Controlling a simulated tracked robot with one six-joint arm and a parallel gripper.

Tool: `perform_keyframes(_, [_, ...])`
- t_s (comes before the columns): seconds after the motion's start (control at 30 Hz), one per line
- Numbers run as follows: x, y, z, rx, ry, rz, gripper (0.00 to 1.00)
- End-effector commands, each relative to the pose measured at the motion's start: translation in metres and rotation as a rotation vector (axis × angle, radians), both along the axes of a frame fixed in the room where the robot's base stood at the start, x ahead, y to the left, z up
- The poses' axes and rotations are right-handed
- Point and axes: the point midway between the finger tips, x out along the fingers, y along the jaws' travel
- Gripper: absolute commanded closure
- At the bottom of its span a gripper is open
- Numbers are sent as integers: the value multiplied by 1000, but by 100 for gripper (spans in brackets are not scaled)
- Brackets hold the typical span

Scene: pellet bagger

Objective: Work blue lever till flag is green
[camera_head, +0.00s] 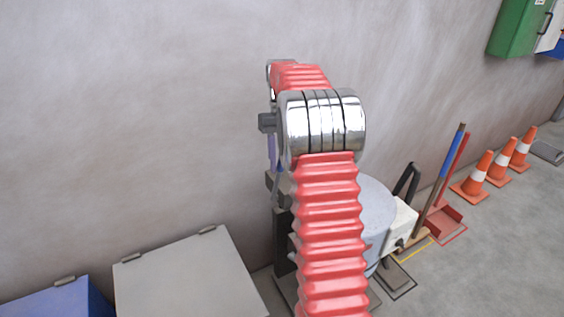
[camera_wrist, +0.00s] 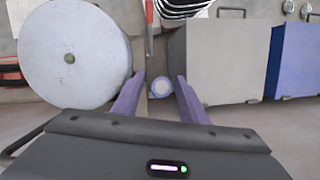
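My gripper (camera_wrist: 160,78) is open in the wrist view, its two purple fingers apart. A small round pale disc with a bluish rim (camera_wrist: 160,87) shows in the gap between the fingers; I cannot tell whether it touches them or is the end of the blue lever. A thin red bar (camera_wrist: 150,38) stands just beyond the gap. A large pale round drum (camera_wrist: 72,55) is left of the fingers; it also shows in the head view (camera_head: 376,208), partly behind my red arm. My arm hides much of the machine there. I cannot make out the lever or the flag clearly.
A grey box (camera_wrist: 222,62) and a blue box (camera_wrist: 297,62) stand right of my gripper; the grey one is at lower left in the head view (camera_head: 190,275). A blue-topped pole (camera_head: 452,150), a red dustpan (camera_head: 443,220) and orange cones (camera_head: 478,175) stand along the wall.

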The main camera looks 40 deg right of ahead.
Motion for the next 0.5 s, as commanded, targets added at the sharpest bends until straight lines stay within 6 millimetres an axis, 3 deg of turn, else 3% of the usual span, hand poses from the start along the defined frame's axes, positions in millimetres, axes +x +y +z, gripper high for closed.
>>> perform_keyframes(0.27, [1,1,2,0,0,1,61])
perform_keyframes(0.5, [5,-2,19,0,-1,1,61])
